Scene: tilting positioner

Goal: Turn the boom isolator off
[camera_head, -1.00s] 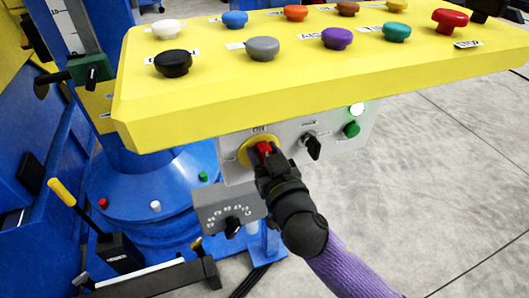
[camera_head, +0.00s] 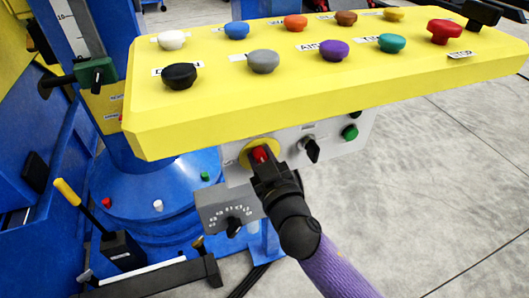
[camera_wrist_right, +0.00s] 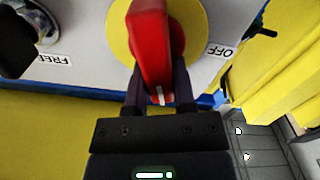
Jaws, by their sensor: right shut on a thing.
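The boom isolator is a red handle (camera_head: 259,153) on a yellow disc (camera_head: 246,158), on the grey panel below the yellow button console. In the right wrist view the red handle (camera_wrist_right: 149,38) stands nearly upright in the picture on its yellow disc (camera_wrist_right: 190,28). An OFF label (camera_wrist_right: 220,51) is to the right of the disc. My right gripper (camera_head: 264,164) is shut on the red handle; in the right wrist view its fingers (camera_wrist_right: 159,88) sit on either side of the handle's lower end. My left gripper is not in view.
The yellow console (camera_head: 330,100) with several coloured buttons overhangs the panel. A black knob (camera_head: 310,149), a green button (camera_head: 349,132) and a dark lamp (camera_head: 355,114) are right of the isolator. A grey selector box (camera_head: 229,207) hangs lower left. Open floor lies right.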

